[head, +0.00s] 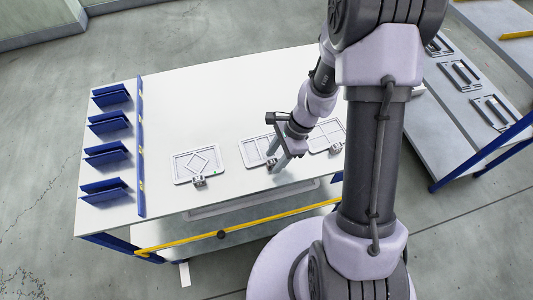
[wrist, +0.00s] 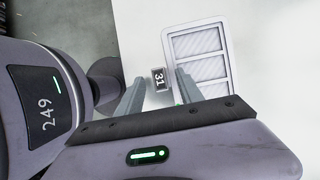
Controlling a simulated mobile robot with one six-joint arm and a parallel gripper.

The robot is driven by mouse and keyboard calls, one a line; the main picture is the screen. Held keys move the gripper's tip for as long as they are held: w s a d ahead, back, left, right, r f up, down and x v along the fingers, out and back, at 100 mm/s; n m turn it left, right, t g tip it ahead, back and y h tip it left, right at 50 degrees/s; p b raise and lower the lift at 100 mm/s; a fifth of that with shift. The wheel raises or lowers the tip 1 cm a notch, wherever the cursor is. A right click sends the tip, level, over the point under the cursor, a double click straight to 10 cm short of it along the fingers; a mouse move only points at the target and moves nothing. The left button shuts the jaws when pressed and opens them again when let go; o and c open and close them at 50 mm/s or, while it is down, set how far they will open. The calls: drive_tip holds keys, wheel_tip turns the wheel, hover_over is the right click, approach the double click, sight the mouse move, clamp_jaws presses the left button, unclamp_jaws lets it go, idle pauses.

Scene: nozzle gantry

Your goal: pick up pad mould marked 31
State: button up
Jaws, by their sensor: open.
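The pad mould marked 31 is a pale plate with raised bars around several rectangular panels. It lies flat on the white table, in the middle of the row in the head view (head: 252,152). In the wrist view the mould (wrist: 200,62) is right of centre, and its small block marked 31 (wrist: 158,79) shows at its left edge. My gripper (head: 275,167) is open at the mould's near edge. In the wrist view the gripper (wrist: 161,78) has one finger on each side of the block. I cannot tell whether the fingers touch it.
A mould with a diamond pattern (head: 195,164) lies left on the white table (head: 200,105), and another mould (head: 326,138) lies right, partly behind my arm. Blue angled holders (head: 107,154) line the left edge. A grey bench (head: 445,125) with more moulds stands at right.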

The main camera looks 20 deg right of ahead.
drive_tip(key=shift+a+f, duration=0.15)
drive_tip(key=shift+f, duration=0.2)
drive_tip(key=shift+r, duration=0.1)
clamp_jaws()
idle(1.1)
